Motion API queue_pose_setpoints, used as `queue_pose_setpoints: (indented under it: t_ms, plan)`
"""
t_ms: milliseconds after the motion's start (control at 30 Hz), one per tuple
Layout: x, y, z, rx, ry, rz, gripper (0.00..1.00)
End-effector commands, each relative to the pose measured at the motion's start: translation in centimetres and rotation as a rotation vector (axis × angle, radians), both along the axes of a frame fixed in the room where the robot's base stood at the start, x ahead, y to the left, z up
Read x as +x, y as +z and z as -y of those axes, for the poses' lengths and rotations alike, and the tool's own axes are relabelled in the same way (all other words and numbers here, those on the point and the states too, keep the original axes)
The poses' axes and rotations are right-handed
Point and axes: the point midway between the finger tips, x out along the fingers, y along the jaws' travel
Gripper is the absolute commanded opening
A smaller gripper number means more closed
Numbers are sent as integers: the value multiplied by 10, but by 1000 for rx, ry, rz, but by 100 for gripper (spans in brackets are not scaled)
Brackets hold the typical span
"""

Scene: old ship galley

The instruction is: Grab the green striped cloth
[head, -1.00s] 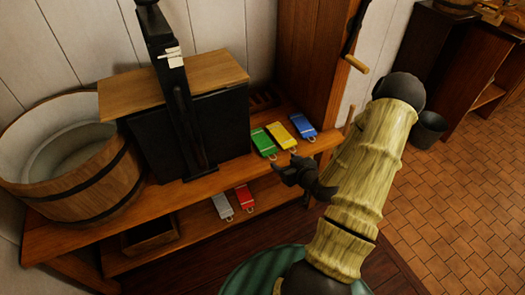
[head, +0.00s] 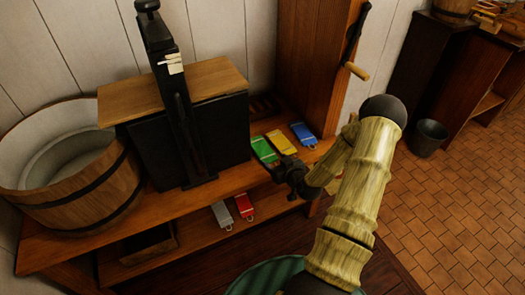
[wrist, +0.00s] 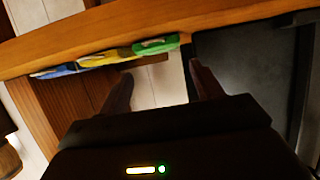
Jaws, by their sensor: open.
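The green cloth (head: 264,150) lies flat on the upper wooden shelf, at the left end of a row with a yellow cloth (head: 281,141) and a blue cloth (head: 304,134). Any stripes are too small to make out clearly. My gripper (head: 286,172) is just in front and to the right of the green cloth's near end, at the shelf's front edge. In the wrist view the green cloth (wrist: 155,46) shows beyond the open, empty fingers (wrist: 160,76). The fingers do not appear to touch it.
A black press (head: 215,135) stands on the shelf left of the green cloth. A wooden tub (head: 85,200) is further left. A grey cloth (head: 222,213) and a red cloth (head: 244,205) lie on the lower shelf. A wooden cabinet with a crank (head: 355,70) rises behind.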

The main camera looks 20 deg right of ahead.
Motion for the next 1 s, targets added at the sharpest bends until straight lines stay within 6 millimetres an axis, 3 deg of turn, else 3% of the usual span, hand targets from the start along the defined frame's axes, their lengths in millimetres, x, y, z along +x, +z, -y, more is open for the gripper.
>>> queue_pose_setpoints:
  t_ms: [200,667,1000]
  plan:
    - [32,-14,-2,0,1,1,65]
    - [41,-17,-2,0,1,0,65]
    - [82,-32,-4,0,1,1,65]
